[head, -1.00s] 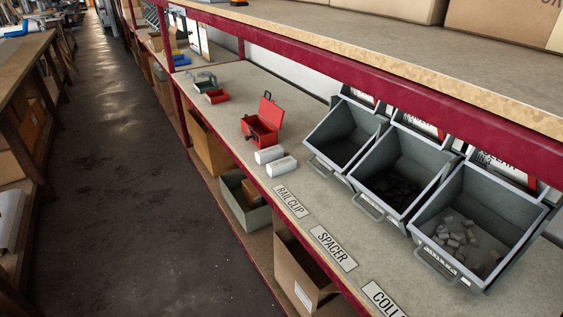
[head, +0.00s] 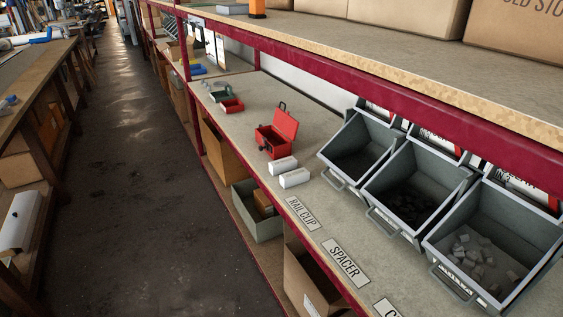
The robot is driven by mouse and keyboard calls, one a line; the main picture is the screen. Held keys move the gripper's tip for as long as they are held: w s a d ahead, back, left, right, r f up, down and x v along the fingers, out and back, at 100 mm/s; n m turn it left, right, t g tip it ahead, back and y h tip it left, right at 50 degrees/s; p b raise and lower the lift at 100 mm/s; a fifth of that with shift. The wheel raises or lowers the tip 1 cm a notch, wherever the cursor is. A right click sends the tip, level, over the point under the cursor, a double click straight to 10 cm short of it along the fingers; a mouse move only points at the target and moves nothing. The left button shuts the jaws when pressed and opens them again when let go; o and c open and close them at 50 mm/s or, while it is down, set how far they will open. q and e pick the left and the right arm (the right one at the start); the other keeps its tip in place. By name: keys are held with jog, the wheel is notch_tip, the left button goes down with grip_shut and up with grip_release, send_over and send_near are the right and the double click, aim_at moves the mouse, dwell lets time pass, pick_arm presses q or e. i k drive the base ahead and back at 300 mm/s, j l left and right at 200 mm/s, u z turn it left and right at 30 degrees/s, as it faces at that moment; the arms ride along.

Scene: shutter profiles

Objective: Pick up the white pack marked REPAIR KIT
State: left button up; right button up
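Two small white packs lie side by side on the middle shelf in the head view. Neither of my grippers is in view.
An open red box (head: 277,139) stands behind the packs. Grey tilted bins (head: 410,186) fill the shelf to the right. A red beam (head: 400,98) runs above. The aisle floor (head: 135,190) is clear.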

aim_at(287, 181)
jog(key=j+z, duration=0.1)
jog(key=z, duration=0.65)
jog(key=i+j+z, duration=0.2)
jog(key=j+z, duration=0.2)
jog(key=j, duration=0.25)
jog(key=i+j+z, duration=0.1)
jog(key=j+z, duration=0.3)
jog(key=j, duration=0.3)
jog(key=j+z, duration=0.45)
jog(key=j, duration=0.25)
